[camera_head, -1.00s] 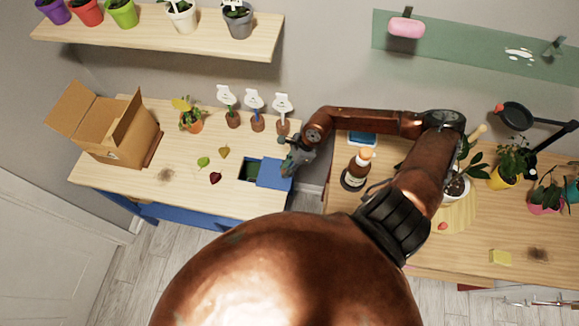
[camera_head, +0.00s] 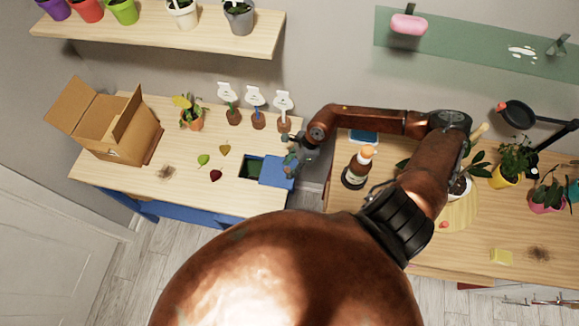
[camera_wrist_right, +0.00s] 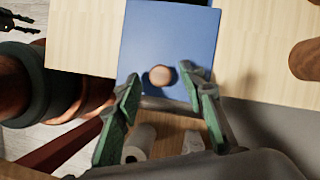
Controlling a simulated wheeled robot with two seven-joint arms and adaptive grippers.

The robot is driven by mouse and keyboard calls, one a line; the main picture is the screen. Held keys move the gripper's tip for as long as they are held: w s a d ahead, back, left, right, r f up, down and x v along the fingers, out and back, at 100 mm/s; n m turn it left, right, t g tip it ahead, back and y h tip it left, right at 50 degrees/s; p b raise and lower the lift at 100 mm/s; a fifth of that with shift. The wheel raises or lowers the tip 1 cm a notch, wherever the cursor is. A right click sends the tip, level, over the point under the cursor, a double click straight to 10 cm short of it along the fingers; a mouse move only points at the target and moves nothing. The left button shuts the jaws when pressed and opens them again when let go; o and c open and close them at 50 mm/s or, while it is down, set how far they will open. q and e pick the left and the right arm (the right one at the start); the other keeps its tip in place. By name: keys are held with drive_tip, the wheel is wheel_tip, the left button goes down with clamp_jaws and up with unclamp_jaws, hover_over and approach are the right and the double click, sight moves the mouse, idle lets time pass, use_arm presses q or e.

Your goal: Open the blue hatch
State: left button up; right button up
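The blue hatch (camera_head: 275,173) lies at the right end of the left wooden table, with a dark green-lined opening (camera_head: 252,168) uncovered to its left. In the right wrist view the hatch (camera_wrist_right: 168,38) shows as a flat blue panel with a round brownish knob (camera_wrist_right: 162,76). My right gripper (camera_head: 291,158) is over the hatch's right end. Its two green fingers (camera_wrist_right: 160,80) are spread on either side of the knob, with a gap visible at the left finger. A dark two-pronged shape at the wrist view's top left may be my left gripper; its state is unclear.
Left of the opening lie several loose leaves (camera_head: 215,175). Plant labels in small pots (camera_head: 255,120) stand behind the hatch, and an open cardboard box (camera_head: 115,135) stands far left. A brown bottle (camera_head: 356,170) stands on the right table, across a gap.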

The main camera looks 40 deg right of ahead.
drive_tip(key=v, duration=1.2)
